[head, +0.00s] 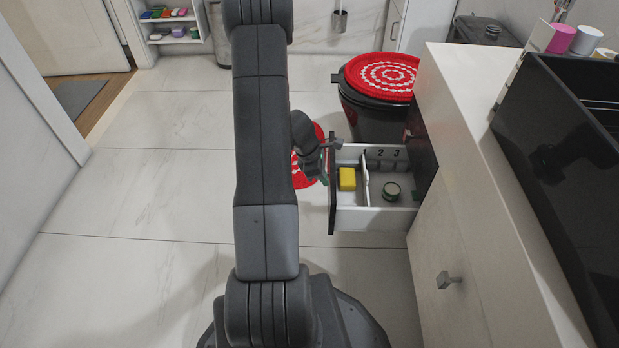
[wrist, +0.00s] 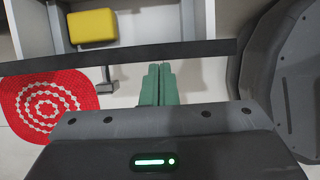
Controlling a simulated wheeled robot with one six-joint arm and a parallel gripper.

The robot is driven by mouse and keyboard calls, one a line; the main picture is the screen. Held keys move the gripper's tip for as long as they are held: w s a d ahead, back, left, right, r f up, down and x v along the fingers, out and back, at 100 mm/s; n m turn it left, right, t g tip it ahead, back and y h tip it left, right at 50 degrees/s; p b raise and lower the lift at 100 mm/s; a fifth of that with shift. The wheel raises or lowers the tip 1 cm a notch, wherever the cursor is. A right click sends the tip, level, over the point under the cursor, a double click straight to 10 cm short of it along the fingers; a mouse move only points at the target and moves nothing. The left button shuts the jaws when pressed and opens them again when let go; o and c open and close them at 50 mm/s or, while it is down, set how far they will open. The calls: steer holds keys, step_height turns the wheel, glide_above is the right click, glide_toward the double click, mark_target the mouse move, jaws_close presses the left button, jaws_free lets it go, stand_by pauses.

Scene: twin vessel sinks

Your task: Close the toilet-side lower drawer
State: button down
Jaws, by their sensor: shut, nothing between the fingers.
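The lower drawer (head: 375,218) is pulled out from the vanity next to the toilet (head: 378,112). Its dark front panel (head: 332,190) faces left, and the panel's top edge also shows in the wrist view (wrist: 60,64). A small grey handle (wrist: 110,83) sticks out from the panel. My gripper (head: 325,165) is just outside the drawer front, near the handle. In the wrist view its green fingers (wrist: 157,85) are together and empty, close to the panel's edge. Whether they touch the panel I cannot tell.
A red patterned mat (head: 309,160) lies on the floor behind my arm. The tiled floor on the left is clear. The vanity (head: 470,210) stands right.

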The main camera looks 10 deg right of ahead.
steer(key=s+d+p, duration=0.1)
steer(key=s+d, duration=0.2)
steer(key=d, duration=0.7)
steer(key=s+d+p, duration=0.2)
steer(key=s+d, duration=0.1)
steer(key=d, duration=0.7)
steer(key=shift+d, duration=0.4)
